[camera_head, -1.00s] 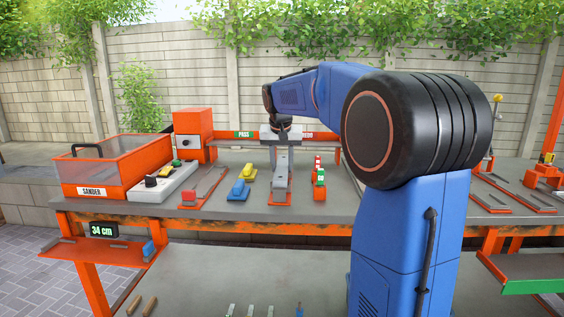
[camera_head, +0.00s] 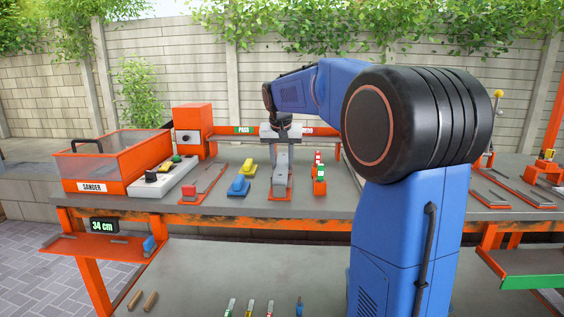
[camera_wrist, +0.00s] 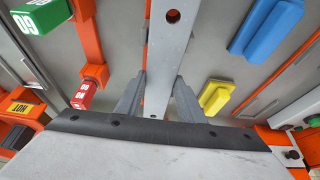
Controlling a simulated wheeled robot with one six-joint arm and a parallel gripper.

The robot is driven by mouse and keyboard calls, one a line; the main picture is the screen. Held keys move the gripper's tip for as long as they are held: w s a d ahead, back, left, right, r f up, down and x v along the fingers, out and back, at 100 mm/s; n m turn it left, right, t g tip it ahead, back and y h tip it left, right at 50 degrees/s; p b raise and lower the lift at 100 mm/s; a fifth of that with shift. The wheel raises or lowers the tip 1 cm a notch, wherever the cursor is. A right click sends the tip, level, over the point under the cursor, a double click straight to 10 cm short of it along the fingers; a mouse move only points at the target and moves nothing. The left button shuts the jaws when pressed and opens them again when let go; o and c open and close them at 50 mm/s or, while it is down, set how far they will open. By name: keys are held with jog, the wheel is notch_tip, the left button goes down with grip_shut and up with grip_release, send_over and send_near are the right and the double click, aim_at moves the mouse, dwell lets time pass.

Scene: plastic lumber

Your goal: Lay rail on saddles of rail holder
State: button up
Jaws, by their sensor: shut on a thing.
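My gripper (camera_wrist: 158,100) is shut on a long flat grey rail (camera_wrist: 168,50) with a round hole near its far end. The rail runs straight out between the two grey fingers in the wrist view. In the head view my gripper (camera_head: 281,146) is over the middle of the bench, with the grey rail (camera_head: 281,163) below it. An orange base (camera_head: 279,193), which looks like the rail holder, shows under the rail. The rail hides most of it, so I cannot tell whether the rail touches the saddles.
Blue (camera_head: 239,186) and yellow (camera_head: 249,167) blocks stand left of the rail. An orange rack (camera_head: 319,186) with green and red blocks is close on the right. An orange fixture (camera_head: 201,186), a control box (camera_head: 165,178) and the sander (camera_head: 112,165) are further left.

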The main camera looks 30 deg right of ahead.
jog(key=shift+f, duration=0.25)
jog(key=o, duration=1.3)
jog(key=shift+o, duration=0.2)
jog(key=v, duration=1.7)
jog(key=shift+r, duration=0.3)
jog(key=s+a+f+n+y, duration=0.1)
jog(key=s+a+f, duration=0.3)
jog(key=s+f, duration=0.6)
jog(key=s+a+f+n, duration=0.3)
jog(key=s+a+f, duration=0.2)
jog(key=s+f, duration=0.6)
jog(key=s+a+f+n+t+y, duration=0.1)
jog(key=s+a+f, duration=0.4)
jog(key=s+f, duration=0.6)
jog(key=shift+s+n+y, duration=0.3)
jog(key=shift+s+n, duration=0.4)
jog(key=shift+n, duration=0.2)
